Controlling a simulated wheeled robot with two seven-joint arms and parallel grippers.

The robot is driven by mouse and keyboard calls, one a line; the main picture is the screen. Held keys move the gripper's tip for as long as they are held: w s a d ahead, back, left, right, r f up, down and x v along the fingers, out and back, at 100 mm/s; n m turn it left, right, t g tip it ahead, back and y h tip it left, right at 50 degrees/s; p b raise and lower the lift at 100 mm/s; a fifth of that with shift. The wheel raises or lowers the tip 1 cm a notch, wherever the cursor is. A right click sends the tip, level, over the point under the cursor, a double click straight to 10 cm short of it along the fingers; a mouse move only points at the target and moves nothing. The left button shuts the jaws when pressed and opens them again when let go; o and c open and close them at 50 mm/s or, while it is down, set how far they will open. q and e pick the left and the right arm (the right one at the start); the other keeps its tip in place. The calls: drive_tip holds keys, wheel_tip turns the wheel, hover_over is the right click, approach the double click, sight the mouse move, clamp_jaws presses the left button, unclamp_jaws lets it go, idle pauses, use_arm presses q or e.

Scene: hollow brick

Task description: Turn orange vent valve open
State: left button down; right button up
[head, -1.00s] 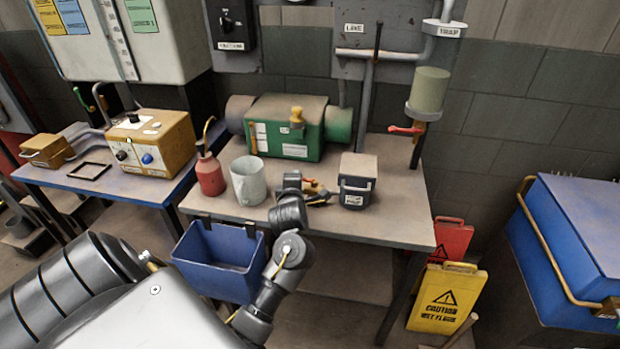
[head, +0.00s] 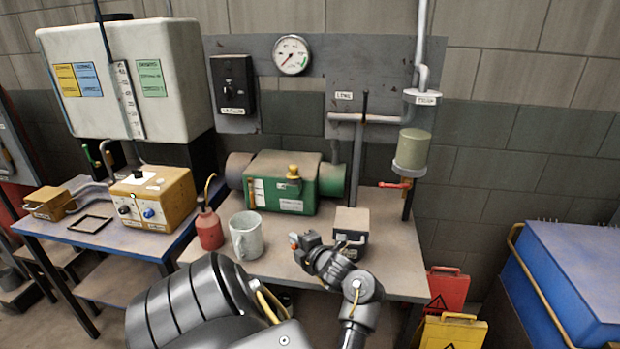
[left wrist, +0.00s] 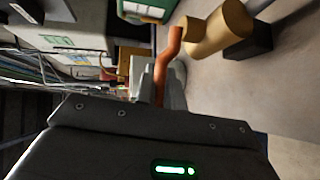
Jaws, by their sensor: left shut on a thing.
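An orange lever (left wrist: 165,62) with a brass cylindrical body (left wrist: 222,30) and a black block (left wrist: 250,46) shows in the left wrist view. The lever's lower end runs in at the fingers of my left gripper (left wrist: 158,88), which is shut on it. In the head view my left gripper (head: 310,243) is low over the bench, between the mug and the small dark box. A small orange tip (head: 293,237) shows at its left side, and the gripper hides most of the valve. My right gripper is not in view.
The grey mug (head: 246,236) and red oil can (head: 209,228) stand left of the gripper. The small dark box (head: 351,226) is close on its right. The green machine (head: 290,182) stands behind. A red lever (head: 394,186) is on the pipe at right.

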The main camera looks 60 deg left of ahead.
use_arm(q)
drive_tip(key=shift+s+f, duration=0.1)
drive_tip(key=shift+s, duration=0.15)
